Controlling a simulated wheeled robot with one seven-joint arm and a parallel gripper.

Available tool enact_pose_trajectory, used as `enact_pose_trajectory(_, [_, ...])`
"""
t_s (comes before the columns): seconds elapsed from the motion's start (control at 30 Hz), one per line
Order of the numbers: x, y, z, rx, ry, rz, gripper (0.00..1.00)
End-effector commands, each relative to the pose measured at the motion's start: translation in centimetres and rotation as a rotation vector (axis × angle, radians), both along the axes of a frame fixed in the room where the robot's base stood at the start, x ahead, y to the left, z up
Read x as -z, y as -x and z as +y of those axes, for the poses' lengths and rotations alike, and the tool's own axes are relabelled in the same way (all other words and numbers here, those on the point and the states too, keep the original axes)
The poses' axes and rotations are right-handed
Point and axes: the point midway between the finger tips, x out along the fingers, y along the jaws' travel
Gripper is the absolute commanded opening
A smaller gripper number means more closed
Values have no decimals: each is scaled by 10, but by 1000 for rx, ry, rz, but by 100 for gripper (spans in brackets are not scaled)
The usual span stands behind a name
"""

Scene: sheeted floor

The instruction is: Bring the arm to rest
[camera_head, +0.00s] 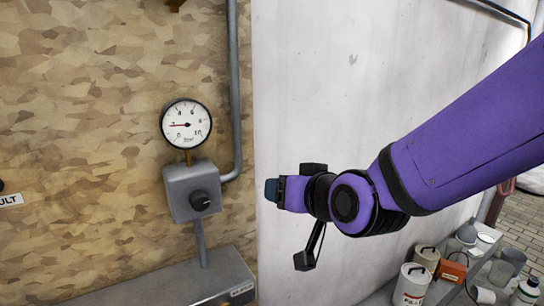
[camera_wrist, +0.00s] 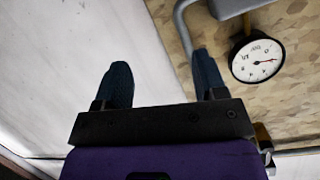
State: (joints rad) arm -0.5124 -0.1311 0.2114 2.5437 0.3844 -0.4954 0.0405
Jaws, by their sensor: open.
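My purple arm reaches in from the right in the head view. My gripper (camera_head: 272,190) is in front of the white wall panel, just right of the grey box with the black knob, and looks apart from both. In the wrist view my gripper (camera_wrist: 162,84) shows two dark blue fingers spread wide, with nothing between them. The arm is bent at the wrist, with a dark bracket hanging below it.
A round gauge (camera_head: 186,125) stands above the grey knob box (camera_head: 191,191) on a chipboard wall (camera_head: 80,120); the gauge also shows in the wrist view (camera_wrist: 257,58). A grey pipe (camera_head: 234,90) runs beside them. Cans (camera_head: 411,285) and bottles stand low at right. The white panel (camera_head: 320,80) is bare.

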Motion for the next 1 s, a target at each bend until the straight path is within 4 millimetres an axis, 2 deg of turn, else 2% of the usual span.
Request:
enact_pose_trajectory(0.03, [-8, -2, -20, 16, 24, 25, 65])
enact_pose_trajectory(0.27, [-26, 15, -105, 72, 162, 192, 65])
enact_pose_trajectory(0.47, [-37, 56, -180, 150, 273, 357, 65])
enact_pose_trajectory(0.6, [-41, 95, -227, 215, 334, 482, 65])
enact_pose_trajectory(0.7, [-43, 122, -251, 255, 363, 559, 65])
enact_pose_trajectory(0.8, [-44, 142, -266, 282, 381, 616, 65])
enact_pose_trajectory(1.0, [-44, 157, -275, 300, 394, 659, 65])
